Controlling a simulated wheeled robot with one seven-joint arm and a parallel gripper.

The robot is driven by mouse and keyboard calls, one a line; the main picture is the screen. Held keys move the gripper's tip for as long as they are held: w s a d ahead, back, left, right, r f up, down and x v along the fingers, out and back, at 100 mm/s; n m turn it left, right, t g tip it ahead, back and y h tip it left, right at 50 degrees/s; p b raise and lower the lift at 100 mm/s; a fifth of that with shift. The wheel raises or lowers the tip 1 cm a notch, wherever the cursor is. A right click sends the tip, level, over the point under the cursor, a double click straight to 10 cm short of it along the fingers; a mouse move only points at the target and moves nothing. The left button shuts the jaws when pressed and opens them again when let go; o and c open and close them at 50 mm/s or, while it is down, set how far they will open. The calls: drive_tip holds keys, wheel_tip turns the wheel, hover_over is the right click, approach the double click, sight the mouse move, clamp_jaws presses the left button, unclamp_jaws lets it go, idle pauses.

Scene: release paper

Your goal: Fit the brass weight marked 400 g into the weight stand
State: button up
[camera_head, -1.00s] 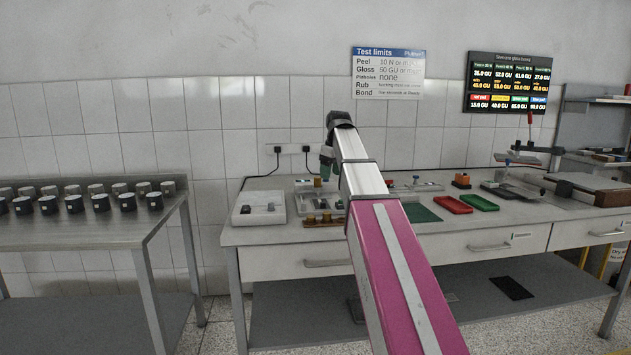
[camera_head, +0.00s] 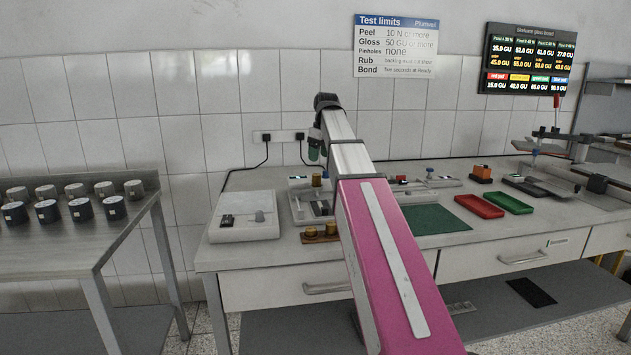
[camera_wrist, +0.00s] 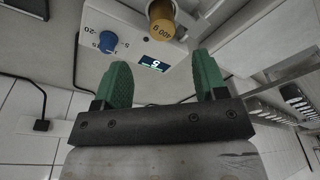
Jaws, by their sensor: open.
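A brass weight marked 400 g (camera_wrist: 160,22) appears upside down at the top of the wrist view, on a white instrument with a blue knob and a small lit display (camera_wrist: 153,63). A brass weight also shows on the instrument in the head view (camera_head: 316,180). My gripper (camera_wrist: 164,72) has two green fingers spread apart, with nothing between them; the weight lies beyond the fingertips. In the head view my gripper (camera_head: 315,150) hangs above the back of the bench. A wooden stand (camera_head: 335,240) with brass weights lies in front of the instrument, partly hidden by my arm.
A white device (camera_head: 245,228) stands at the bench's left end. A green mat (camera_head: 435,219), a red tray (camera_head: 478,206) and a green tray (camera_head: 510,203) lie right of my arm. A separate metal table (camera_head: 60,245) at left carries several dark cans.

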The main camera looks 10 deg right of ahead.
sight(317, 174)
drive_tip(key=f, duration=0.6)
drive_tip(key=a+f, duration=0.1)
drive_tip(key=f, duration=0.2)
drive_tip(key=shift+w+f, duration=0.2)
drive_tip(key=shift+w, duration=0.1)
clamp_jaws()
